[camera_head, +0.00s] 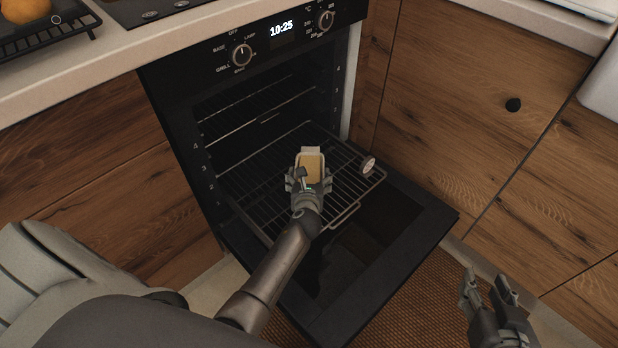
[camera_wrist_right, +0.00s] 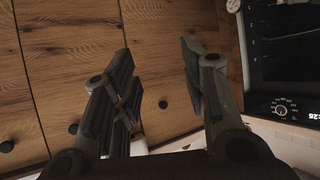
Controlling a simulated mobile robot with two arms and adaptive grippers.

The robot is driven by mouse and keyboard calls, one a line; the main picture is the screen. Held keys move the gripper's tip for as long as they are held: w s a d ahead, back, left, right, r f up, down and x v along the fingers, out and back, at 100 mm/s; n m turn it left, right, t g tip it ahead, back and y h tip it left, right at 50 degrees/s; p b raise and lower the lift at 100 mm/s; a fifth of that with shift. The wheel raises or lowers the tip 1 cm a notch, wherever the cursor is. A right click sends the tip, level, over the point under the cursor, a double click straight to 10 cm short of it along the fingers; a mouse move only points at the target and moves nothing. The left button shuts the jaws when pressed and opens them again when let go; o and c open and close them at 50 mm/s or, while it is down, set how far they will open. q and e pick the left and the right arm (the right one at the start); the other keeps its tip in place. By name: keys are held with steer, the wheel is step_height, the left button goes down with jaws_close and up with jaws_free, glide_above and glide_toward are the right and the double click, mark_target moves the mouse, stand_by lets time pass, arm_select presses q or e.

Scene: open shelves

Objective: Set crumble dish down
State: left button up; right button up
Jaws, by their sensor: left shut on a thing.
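The crumble dish (camera_head: 310,167) is a small pale dish with a golden-brown filling. It is over the pulled-out wire rack (camera_head: 266,190) of the open oven. My left gripper (camera_head: 308,181) is shut on the near end of the dish. I cannot tell whether the dish touches the rack. My right gripper (camera_head: 488,296) is open and empty at the lower right, over the floor. In the right wrist view its two fingers (camera_wrist_right: 158,95) stand wide apart with nothing between them.
The oven door (camera_head: 395,262) is folded down. A round dial (camera_head: 367,166) sits on the rack right of the dish. Wooden cabinets (camera_head: 480,95) flank the oven. A tray with an orange item (camera_head: 25,10) is on the worktop at upper left. A brown mat (camera_head: 425,300) covers the floor.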

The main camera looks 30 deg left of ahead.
arm_select(q)
steer(key=o, duration=1)
steer(key=shift+f, duration=0.1)
steer(key=o, duration=0.4)
steer(key=shift+o, duration=0.2)
